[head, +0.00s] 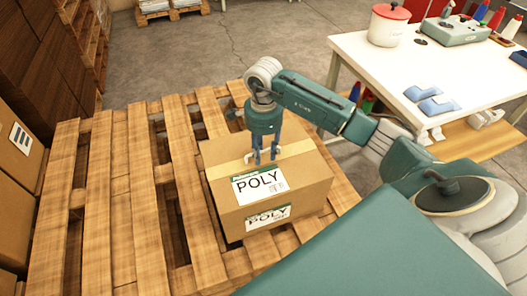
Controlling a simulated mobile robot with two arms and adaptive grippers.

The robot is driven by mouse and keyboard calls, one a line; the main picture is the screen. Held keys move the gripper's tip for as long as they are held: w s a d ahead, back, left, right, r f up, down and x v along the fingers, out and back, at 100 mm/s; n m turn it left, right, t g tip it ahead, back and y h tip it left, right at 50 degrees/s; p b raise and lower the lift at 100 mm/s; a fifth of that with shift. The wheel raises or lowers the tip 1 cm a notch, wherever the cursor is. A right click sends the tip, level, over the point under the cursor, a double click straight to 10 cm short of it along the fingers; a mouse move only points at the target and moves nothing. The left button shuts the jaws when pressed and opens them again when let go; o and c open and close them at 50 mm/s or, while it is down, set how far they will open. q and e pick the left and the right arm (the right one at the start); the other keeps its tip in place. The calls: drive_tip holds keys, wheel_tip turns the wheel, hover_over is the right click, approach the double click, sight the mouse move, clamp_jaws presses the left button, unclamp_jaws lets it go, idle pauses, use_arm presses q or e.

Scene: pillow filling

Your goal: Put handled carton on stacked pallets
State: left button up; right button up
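The handled carton (226,200) is a brown box with tan tape and white and green POLY labels. It sits upright on the wooden stacked pallets (108,221), towards their right side. My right gripper (265,158) points straight down at the middle of the carton's top. Its two fingertips are at the small pale handle on the tape, with a gap showing between them. The fingers hide part of the handle, so I cannot tell whether they grip it. My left gripper is not in view.
Brown cartons (16,148) stand along the left edge. A white table (385,66) with a red-lidded pot (388,27) and several small items is at the upper right. Another loaded pallet (172,12) lies at the back. The pallets' left part is bare.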

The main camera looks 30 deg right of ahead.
wheel_tip(320, 180, up, 12)
drive_tip(key=p, duration=0.6)
drive_tip(key=shift+f, duration=0.15)
